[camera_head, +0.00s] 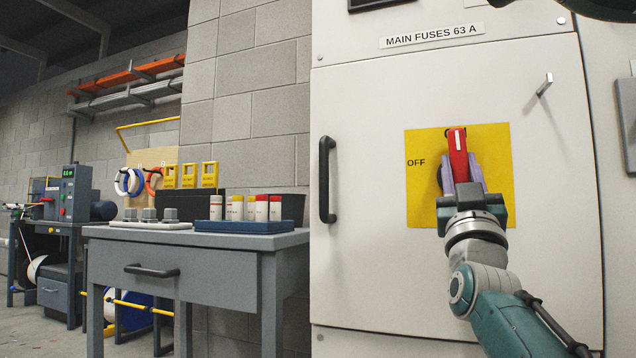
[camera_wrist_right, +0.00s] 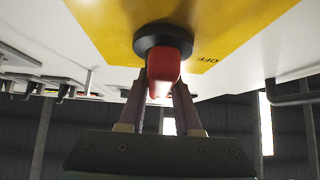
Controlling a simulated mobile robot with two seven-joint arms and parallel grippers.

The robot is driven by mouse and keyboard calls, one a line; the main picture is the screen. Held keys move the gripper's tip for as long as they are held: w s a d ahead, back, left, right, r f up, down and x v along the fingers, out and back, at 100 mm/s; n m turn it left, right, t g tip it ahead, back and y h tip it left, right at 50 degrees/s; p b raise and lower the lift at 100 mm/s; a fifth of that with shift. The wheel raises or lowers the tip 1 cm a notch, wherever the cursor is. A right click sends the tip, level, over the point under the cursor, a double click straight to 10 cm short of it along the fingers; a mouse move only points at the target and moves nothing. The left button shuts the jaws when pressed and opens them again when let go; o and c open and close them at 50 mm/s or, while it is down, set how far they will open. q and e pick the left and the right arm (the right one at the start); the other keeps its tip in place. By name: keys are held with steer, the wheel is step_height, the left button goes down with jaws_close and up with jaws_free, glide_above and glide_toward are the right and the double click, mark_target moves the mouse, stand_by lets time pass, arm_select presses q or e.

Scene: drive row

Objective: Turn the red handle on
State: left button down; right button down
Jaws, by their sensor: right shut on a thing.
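The red handle (camera_head: 458,150) stands upright on a yellow plate (camera_head: 425,205) on the white cabinet door. The word OFF is printed on the plate, left of the handle. My right gripper (camera_head: 463,172) is shut on the red handle, coming from below. In the right wrist view the red handle (camera_wrist_right: 165,72) sits on a dark round base (camera_wrist_right: 150,38), with the fingers of my right gripper (camera_wrist_right: 161,95) on both its sides. My fingers hide the handle's lower part in the head view. My left gripper is not in view.
The cabinet door has a black pull handle (camera_head: 326,180) at its left and a small metal peg (camera_head: 545,84) at its upper right. A grey workbench (camera_head: 200,250) with fuses (camera_head: 252,207) stands left of the cabinet. A dark part shows at the top right corner.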

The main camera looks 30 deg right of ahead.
steer(key=shift+d+f+m+g+h, duration=0.2)
steer(key=shift+f+m+g+h, duration=0.35)
steer(key=shift+m, duration=0.25)
steer(key=shift+r, duration=0.1)
steer(key=c, duration=1)
jaws_free()
steer(key=shift+w, duration=0.1)
steer(key=o, duration=0.3)
steer(key=shift+r, duration=0.15)
steer(key=shift+o, duration=0.5)
steer(key=shift+r, duration=0.1)
steer(key=p+v, duration=0.1)
steer(key=v, duration=0.9)
steer(key=shift+r, duration=0.15)
